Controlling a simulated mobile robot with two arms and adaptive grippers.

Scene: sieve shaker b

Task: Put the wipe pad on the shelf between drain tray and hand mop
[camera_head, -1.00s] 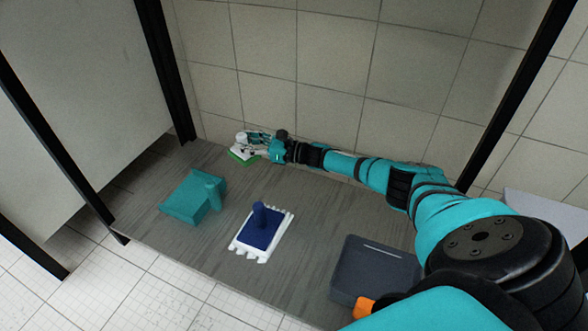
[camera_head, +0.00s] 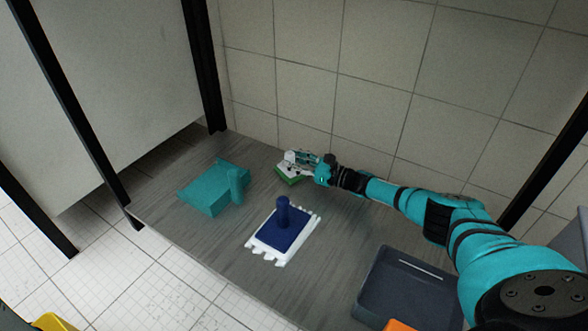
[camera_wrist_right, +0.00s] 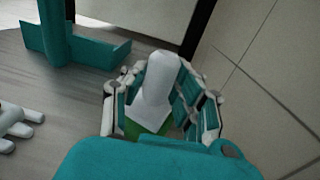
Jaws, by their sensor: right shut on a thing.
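The wipe pad, which I take to be the green pad with a white handle (camera_head: 290,179), is in my right gripper (camera_head: 301,160) near the back wall of the shelf. In the right wrist view, the fingers are shut around the white handle (camera_wrist_right: 158,85), with green showing below. I cannot tell whether the pad touches the shelf. The blue hand mop (camera_head: 281,232) with a white fringed base lies nearer the front, its knob upright. The dark grey drain tray (camera_head: 409,302) lies to the right, partly cut off by the bottom edge. My left gripper is not in view.
A teal piece with an upright handle (camera_head: 207,196) lies left of the mop. The grey shelf (camera_head: 335,245) is bare between mop and drain tray. A tiled wall (camera_head: 375,110) stands behind and black posts (camera_head: 205,70) at the left. An orange thing (camera_head: 399,325) shows below the tray.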

